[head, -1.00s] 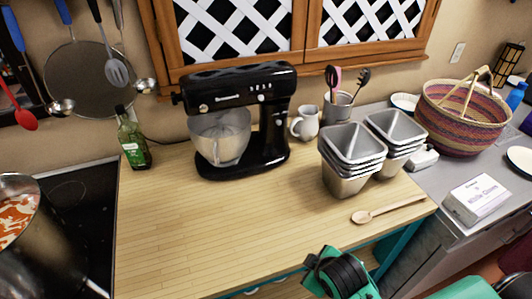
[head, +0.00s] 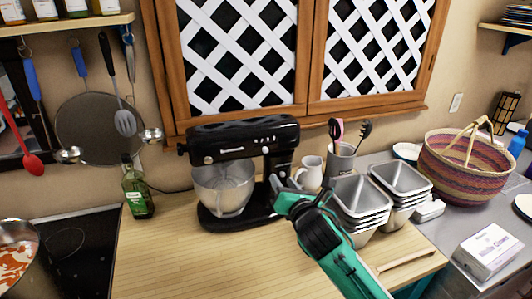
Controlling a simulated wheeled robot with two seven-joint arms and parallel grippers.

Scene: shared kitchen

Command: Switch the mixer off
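The black stand mixer (head: 235,142) stands upright on the wooden counter, with its steel bowl (head: 222,188) under the head. Small controls show on the side of its head and on its column. My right gripper (head: 283,184) is at the right side of the mixer's column, with its fingertips close to or touching it; I cannot tell which. The wrist hides part of the column and base, and the finger gap is too small to read. My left gripper is out of view.
Stacked loaf tins (head: 360,203) stand just right of my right arm. A white jug (head: 311,172) and a utensil holder (head: 341,164) are behind it. A green bottle (head: 138,190) and the stove (head: 70,250) are at left. The counter front (head: 170,265) is clear.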

